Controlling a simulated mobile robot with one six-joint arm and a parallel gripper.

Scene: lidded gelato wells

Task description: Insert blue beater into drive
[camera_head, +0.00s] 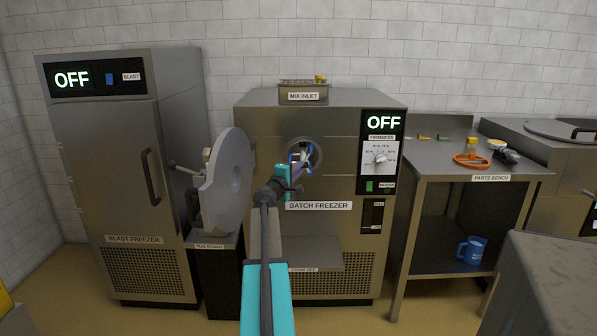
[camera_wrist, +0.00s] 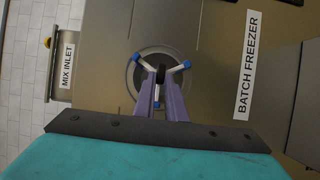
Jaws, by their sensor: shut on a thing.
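The blue beater (camera_wrist: 185,65) is a hub with several silver arms tipped in blue. In the wrist view it sits in front of the round barrel opening (camera_wrist: 136,78) of the batch freezer (camera_wrist: 215,20). My gripper (camera_wrist: 161,80), with purple fingers, is shut on the beater at its middle. In the head view the beater (camera_head: 296,156) shows at the freezer's round opening (camera_head: 318,150), partly hidden by my arm and gripper (camera_head: 299,168). The drive inside the barrel is hidden, and I cannot tell whether the beater touches it.
The round grey freezer door (camera_head: 228,185) stands swung open at the left, close to my arm. The blast freezer (camera_head: 110,190) is beyond it. A parts bench (camera_head: 430,168) at right holds an orange ring (camera_head: 471,160) and small parts. A blue mug (camera_head: 472,251) is on its lower shelf.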

